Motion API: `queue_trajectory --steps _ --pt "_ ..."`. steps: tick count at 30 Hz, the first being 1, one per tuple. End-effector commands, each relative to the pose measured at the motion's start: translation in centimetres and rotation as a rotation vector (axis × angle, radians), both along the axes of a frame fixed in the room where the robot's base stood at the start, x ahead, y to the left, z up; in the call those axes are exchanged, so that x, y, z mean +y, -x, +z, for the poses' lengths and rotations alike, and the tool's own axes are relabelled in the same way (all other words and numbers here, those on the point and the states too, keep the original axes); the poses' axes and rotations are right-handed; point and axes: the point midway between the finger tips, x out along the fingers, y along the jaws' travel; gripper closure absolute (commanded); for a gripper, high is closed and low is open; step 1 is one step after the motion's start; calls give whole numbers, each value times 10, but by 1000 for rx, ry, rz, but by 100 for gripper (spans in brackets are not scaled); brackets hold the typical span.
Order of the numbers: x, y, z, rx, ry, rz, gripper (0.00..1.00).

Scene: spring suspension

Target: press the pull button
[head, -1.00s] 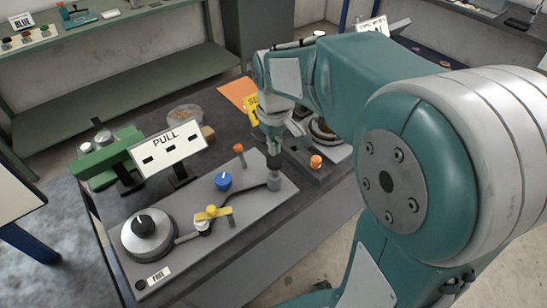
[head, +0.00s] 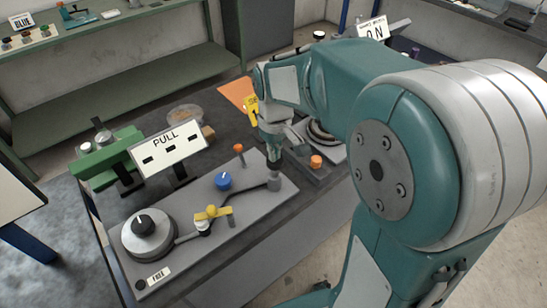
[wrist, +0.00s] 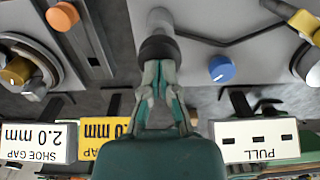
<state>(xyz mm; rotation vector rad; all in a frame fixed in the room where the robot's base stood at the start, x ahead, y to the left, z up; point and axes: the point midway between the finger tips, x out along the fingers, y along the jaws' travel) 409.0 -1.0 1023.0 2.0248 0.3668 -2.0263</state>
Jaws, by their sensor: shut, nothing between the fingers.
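A black-capped upright grey post (head: 274,183) stands at the right end of the grey plate; I take it as the pull button, but no label on it is readable. A white PULL sign (head: 170,149) with three black slots stands behind the plate. My gripper (head: 273,152) is shut and points down at the black cap. In the wrist view my gripper (wrist: 159,70) has its fingertips together at the edge of the black cap (wrist: 158,49). Whether they touch it or hover just above, I cannot tell. The fingers partly hide the cap.
The plate (head: 255,207) also carries a blue knob (head: 223,180), a yellow valve-like handle (head: 212,212) and a round dial (head: 145,228).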

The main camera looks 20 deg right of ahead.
Motion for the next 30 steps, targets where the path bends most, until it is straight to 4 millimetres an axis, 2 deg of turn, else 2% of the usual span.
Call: queue_trajectory --steps 17,26,30 --pt "0 0 -20 1 0 0 100" --pt "0 0 -20 1 -1 0 100" --pt "0 0 -13 1 0 0 100"
